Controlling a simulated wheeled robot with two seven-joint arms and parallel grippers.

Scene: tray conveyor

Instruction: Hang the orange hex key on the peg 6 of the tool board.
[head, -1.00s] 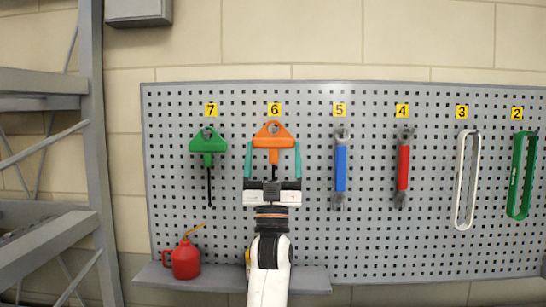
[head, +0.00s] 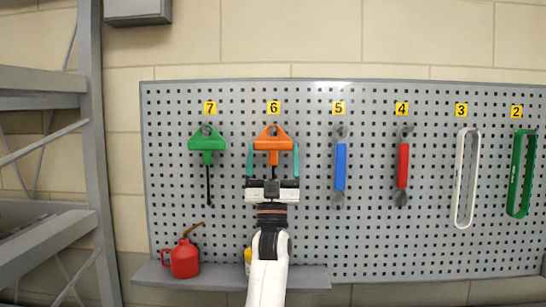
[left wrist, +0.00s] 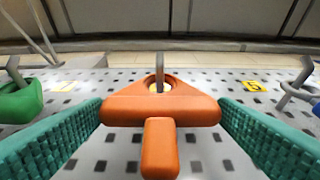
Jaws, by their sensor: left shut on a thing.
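The orange hex key (head: 272,143) has a triangular handle with a hole and hangs upright in front of the tool board (head: 380,240). My left gripper (head: 272,160) comes from below, its teal fingers on either side of the handle, shut on it. In the left wrist view the orange handle (left wrist: 160,110) fills the space between the fingers (left wrist: 160,125). The metal peg 6 (left wrist: 159,70) stands up through the handle's hole. The yellow label 6 (head: 273,107) is just above. The key's lower shaft is hidden behind my gripper in the head view. My right gripper is not in view.
A green hex key (head: 207,143) hangs to the left under label 7. A blue tool (head: 340,166) hangs to the right, then a red one (head: 403,166). A red oil can (head: 184,262) stands on the shelf (head: 310,279) below. Grey racking (head: 95,150) is at the left.

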